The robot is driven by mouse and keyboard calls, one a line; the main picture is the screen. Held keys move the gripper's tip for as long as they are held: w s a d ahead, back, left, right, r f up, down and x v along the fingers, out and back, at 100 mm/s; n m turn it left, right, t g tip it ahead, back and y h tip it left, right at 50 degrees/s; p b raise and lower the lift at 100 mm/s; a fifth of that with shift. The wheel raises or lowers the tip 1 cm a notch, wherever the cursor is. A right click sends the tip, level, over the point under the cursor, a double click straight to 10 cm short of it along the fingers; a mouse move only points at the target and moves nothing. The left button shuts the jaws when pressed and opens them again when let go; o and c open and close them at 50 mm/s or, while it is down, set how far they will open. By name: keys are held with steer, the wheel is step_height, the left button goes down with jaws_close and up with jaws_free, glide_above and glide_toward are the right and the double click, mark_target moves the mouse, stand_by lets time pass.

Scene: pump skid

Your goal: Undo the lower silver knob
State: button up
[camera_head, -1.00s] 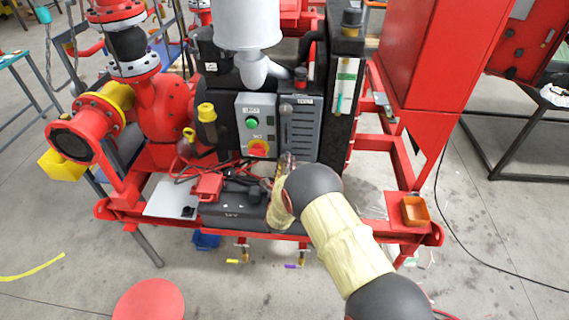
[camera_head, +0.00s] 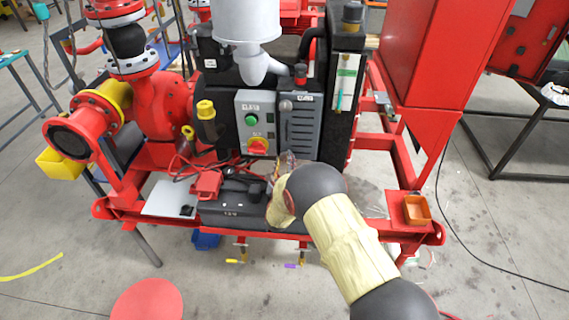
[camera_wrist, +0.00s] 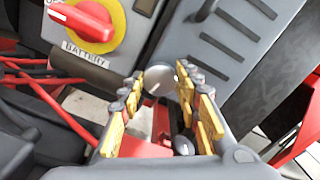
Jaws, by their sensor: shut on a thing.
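The lower silver knob (camera_wrist: 160,80) shows in the wrist view as a round, pale metal disc at the bottom edge of the grey louvred panel. My gripper (camera_wrist: 160,80) has its yellow-padded fingertips on both sides of the knob and is shut on it. In the head view my arm hides most of the gripper and this knob. The upper silver knob (camera_head: 285,105) is at the top left of the grey louvred panel (camera_head: 301,128), apart from the gripper.
A red and yellow battery switch (camera_wrist: 92,22) sits left of the gripper. Red cables (camera_wrist: 45,85) run below it. A black battery (camera_head: 238,208) and a red clamp (camera_head: 206,185) lie on the skid to the left.

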steer(key=m+b, duration=0.2)
steer(key=m, duration=0.2)
steer(key=shift+f+m+b, duration=0.15)
steer(key=shift+m+b, duration=0.15)
steer(key=shift+b, duration=0.1)
steer(key=m+b, duration=0.2)
steer(key=m, duration=0.1)
steer(key=shift+d+m+b, duration=0.1)
steer(key=shift+m+b, duration=0.2)
steer(key=shift+m, duration=0.1)
steer(key=shift+m+b, duration=2.85)
steer(key=shift+m, duration=0.75)
steer(key=shift+d, duration=0.1)
steer(key=o, duration=1.2)
steer(key=shift+c, duration=0.2)
steer(key=shift+s, duration=0.1)
